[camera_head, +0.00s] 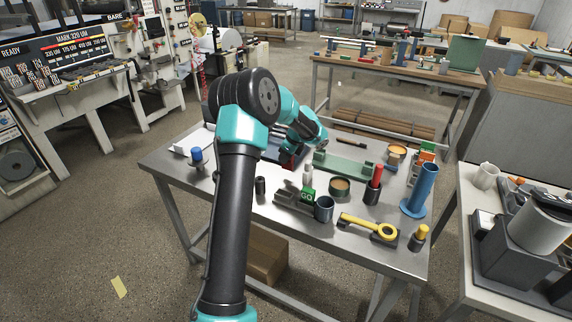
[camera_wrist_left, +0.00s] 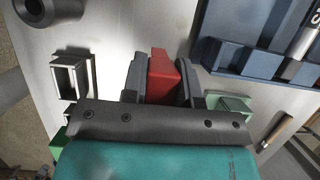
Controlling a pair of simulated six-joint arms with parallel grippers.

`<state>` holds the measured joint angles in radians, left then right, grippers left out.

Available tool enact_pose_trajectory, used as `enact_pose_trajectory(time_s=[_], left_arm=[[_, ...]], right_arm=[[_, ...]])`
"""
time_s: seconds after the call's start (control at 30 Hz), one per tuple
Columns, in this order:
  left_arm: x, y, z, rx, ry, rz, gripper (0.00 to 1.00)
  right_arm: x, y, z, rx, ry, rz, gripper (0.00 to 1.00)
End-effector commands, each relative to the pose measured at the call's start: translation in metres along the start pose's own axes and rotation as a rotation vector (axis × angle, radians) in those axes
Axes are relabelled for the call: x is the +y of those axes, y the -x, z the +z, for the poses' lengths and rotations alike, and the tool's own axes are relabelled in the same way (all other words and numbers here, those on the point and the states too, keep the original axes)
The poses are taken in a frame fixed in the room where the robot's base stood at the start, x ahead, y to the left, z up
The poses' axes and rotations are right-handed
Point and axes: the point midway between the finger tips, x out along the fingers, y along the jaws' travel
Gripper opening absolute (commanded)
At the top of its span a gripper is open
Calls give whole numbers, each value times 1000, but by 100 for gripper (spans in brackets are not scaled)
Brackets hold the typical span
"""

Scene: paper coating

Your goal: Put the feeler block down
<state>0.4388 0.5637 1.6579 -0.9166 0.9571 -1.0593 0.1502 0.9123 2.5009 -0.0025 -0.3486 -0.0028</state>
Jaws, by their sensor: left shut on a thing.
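My left gripper (camera_wrist_left: 160,82) is shut on a red block, which I take to be the feeler block (camera_wrist_left: 163,68). The block stands out between the two dark fingers, over the grey metal tabletop. In the head view the red block (camera_head: 288,160) shows as a small patch below my left gripper (camera_head: 290,152), beside a dark blue rack. I cannot tell whether the block touches the table. My left arm hides part of the table's left side. My right gripper is not in view.
The blue rack (camera_wrist_left: 250,50) lies close to the right of the block in the wrist view. A hollow square holder (camera_wrist_left: 75,75) stands to the left. A green fixture (camera_head: 345,167), blue cylinder (camera_head: 424,183) and yellow wrench-like tool (camera_head: 367,226) stand farther right on the table.

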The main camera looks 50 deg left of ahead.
Motion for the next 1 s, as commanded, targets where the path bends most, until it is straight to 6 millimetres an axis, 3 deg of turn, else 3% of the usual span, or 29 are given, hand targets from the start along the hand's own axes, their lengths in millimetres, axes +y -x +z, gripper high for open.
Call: enact_pose_trajectory(time_s=[0.4, 0.8, 0.83, 1.0], left_arm=[[0, -34, -14, 1, -1, 0, 4], [0, -37, -15, 0, 0, 0, 4], [0, -37, -15, 0, 0, 0, 29], [0, -37, -15, 0, 0, 0, 45]], right_arm=[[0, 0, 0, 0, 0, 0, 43], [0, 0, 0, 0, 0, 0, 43], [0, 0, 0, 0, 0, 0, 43], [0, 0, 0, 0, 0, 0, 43]])
